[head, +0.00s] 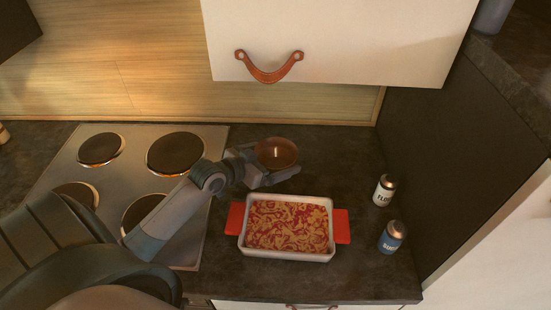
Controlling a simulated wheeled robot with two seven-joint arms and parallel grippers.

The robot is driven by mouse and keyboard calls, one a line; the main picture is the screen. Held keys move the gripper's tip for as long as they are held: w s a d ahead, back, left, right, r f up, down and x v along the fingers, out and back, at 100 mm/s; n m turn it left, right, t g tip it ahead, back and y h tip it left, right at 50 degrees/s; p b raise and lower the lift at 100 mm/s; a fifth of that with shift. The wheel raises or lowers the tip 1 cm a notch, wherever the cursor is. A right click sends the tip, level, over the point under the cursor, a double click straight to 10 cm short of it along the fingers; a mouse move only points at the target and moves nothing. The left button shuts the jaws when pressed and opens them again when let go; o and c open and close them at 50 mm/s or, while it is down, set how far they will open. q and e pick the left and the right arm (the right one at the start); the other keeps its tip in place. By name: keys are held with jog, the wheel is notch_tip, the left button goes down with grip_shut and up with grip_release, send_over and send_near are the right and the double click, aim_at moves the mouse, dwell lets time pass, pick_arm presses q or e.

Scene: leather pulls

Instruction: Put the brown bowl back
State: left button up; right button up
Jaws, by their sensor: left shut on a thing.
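A small brown bowl (277,153) is held by my left gripper (268,170), above the dark counter behind the baking dish. The gripper comes in from the left and is shut on the bowl; the exact contact of the fingers is partly hidden by the bowl. The bowl looks roughly upright, with its inside visible from above. My right gripper is not in view.
A white baking dish (246,250) with red handles stands just in front of the bowl. A stove (75,145) is at left. Two jars, white (384,191) and blue (391,238), stand at right. A cabinet (340,40) with a leather pull (269,77) hangs above.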

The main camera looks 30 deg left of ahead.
aim_at(260, 162)
pick_arm(q)
jog(key=shift+f, duration=0.1)
jog(key=o, duration=0.8)
jog(key=shift+o, duration=0.2)
jog(key=shift+s+a+r, duration=0.15)
jog(key=shift+s+r, duration=0.1)
jog(key=shift+s, duration=0.25)
jog(key=b+v, duration=0.2)
jog(key=v, duration=0.7)
jog(key=shift+s+a+r, duration=0.1)
jog(key=shift+s+r, duration=0.05)
jog(key=shift+s, duration=0.15)
jog(key=shift+s+a+r, duration=0.1)
jog(key=shift+s+r, duration=0.2)
jog(key=shift+s, duration=0.25)
